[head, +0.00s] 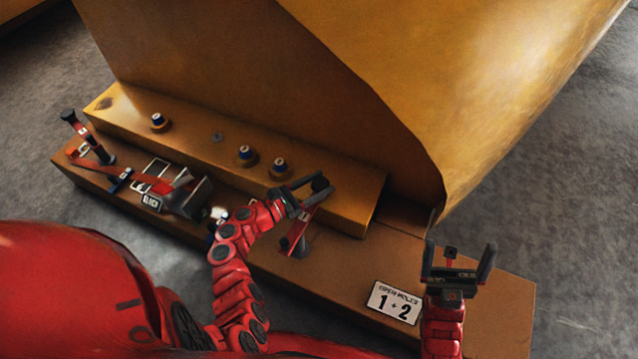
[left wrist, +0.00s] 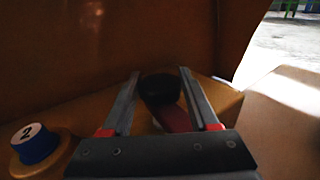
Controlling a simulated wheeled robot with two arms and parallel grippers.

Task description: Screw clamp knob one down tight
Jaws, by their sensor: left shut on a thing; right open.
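No number shows on this knob. A second clamp with a black knob (head: 68,115) stands at the left end of the base. My right gripper (head: 458,262) is open and empty above the right part of the base.
Several blue-capped plugs, one (head: 279,165) near the left gripper, stand on the step; a cap marked 2 (left wrist: 36,143) shows in the left wrist view. A sign (head: 395,302) reads "1 + 2". A large orange casting (head: 250,60) rises behind.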

